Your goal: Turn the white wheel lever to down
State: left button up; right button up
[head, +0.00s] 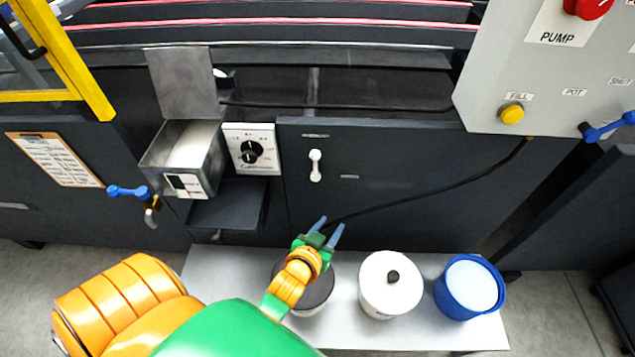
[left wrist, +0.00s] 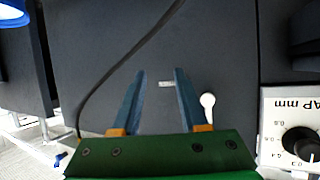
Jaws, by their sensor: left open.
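The small white lever (head: 315,166) is on the dark front panel of the machine, standing nearly upright in the head view. I cannot tell which end is its pivot. It also shows in the left wrist view (left wrist: 208,106), just right of the fingers. My left gripper (head: 326,229) is open and empty, below the lever and slightly right of it in the head view, apart from it. In the left wrist view its two blue fingers (left wrist: 161,88) point toward the panel with a gap between them. My right gripper is not in view.
A pale bench (head: 345,333) below holds a dark-topped pot (head: 318,294), a white lidded pot (head: 390,288) and a blue tub (head: 470,288). A black cable (head: 440,193) crosses the panel. A dial plate (head: 250,150) is left of the lever. A grey control box (head: 550,80) juts out upper right.

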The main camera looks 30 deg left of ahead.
pick_arm(q)
jog(key=w+a+r+n+t+y+b, duration=0.1)
jog(key=a+r+t+y+b, duration=0.1)
jog(key=a+r+b, duration=0.1)
jog(key=n+t+y+b, duration=0.2)
send_near(315, 162)
jog(key=w+f, duration=0.2)
jog(key=shift+w+a+r, duration=0.7)
jog(key=shift+w+r, duration=0.2)
jog(key=shift+w, duration=0.05)
jog(key=x, duration=0.5)
jog(key=shift+s, duration=0.1)
grip_shut()
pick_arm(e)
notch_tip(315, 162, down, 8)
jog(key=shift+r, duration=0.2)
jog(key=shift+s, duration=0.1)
